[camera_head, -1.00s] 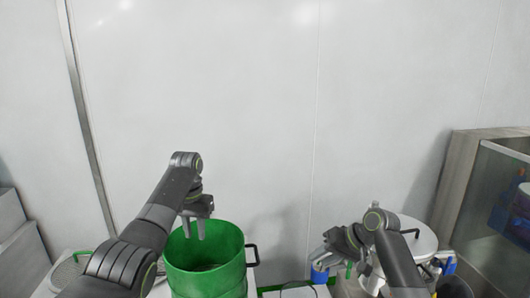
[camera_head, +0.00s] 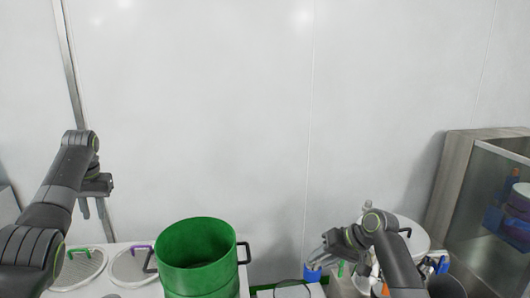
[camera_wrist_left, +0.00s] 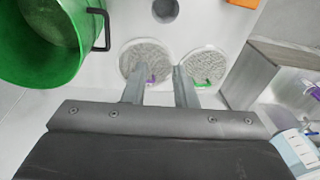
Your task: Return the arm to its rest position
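My left gripper (camera_head: 94,212) hangs at the left in the head view, its two fingers pointing down and spread with nothing between them. In the left wrist view its fingers (camera_wrist_left: 160,76) are also apart and empty, above two round mesh screens. My right gripper (camera_head: 315,257) is at the lower right in the head view, pointing left, above small blue and green items. I cannot tell whether its fingers are open or shut.
A green drum (camera_head: 199,256) with dark handles stands right of my left gripper. Mesh screens with a green handle (camera_head: 82,266) and a purple handle (camera_head: 131,267) lie below that gripper. A glass-fronted cabinet (camera_head: 487,215) stands at the right. The wall area above is clear.

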